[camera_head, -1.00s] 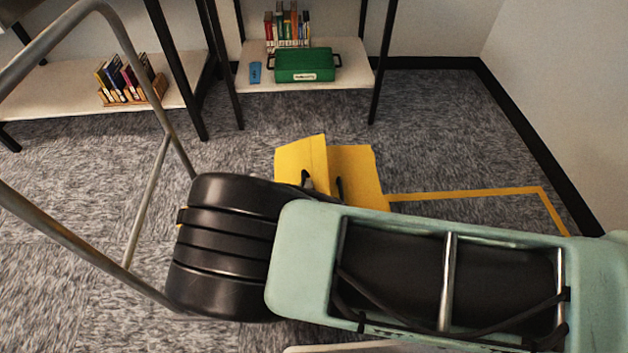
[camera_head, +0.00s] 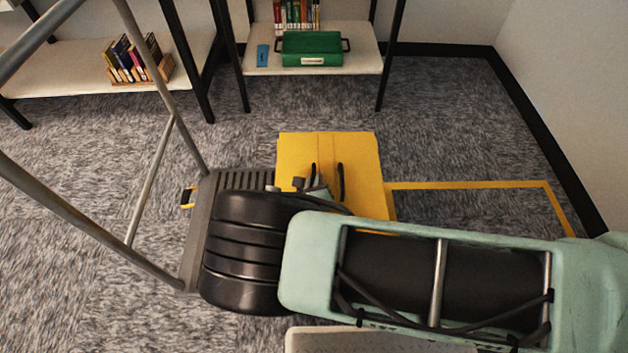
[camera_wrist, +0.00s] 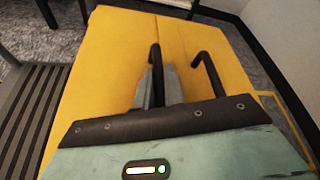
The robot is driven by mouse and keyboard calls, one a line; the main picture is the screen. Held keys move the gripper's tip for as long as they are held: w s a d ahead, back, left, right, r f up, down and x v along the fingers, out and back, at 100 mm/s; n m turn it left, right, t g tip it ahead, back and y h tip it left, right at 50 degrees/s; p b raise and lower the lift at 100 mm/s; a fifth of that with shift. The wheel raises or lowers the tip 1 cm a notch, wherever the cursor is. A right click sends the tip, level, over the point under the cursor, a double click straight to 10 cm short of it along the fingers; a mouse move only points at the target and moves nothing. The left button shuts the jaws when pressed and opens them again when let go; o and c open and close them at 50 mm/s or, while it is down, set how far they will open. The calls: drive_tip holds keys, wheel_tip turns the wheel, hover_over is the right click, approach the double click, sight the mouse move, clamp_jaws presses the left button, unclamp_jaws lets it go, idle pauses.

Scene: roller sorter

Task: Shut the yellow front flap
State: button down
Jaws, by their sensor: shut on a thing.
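The yellow box (camera_head: 361,155) stands on the floor in the middle of the head view, partly behind my arm. Its left panel, the flap (camera_head: 298,150), lies level with the right panel, with a thin seam between them. Two black handles stand up beside the seam. My gripper (camera_wrist: 157,84) is shut on the left handle (camera_wrist: 155,52), which belongs to the flap. The right handle (camera_wrist: 207,72) is free, close to the right of my fingers. My arm hides the near part of the box.
A grey ribbed platform (camera_head: 232,181) with a tall metal tube frame (camera_head: 151,185) is left of the box. Shelves with books (camera_head: 138,61) and a green case (camera_head: 312,48) stand behind. Yellow tape (camera_head: 465,185) marks free floor at the right.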

drive_tip(key=shift+f, duration=0.1)
drive_tip(key=c, duration=1.5)
unclamp_jaws()
drive_tip(key=p+v, duration=0.1)
drive_tip(key=v, duration=1.6)
drive_tip(key=shift+s+a+p, duration=0.1)
drive_tip(key=shift+s+p, duration=0.1)
drive_tip(key=shift+p, duration=0.15)
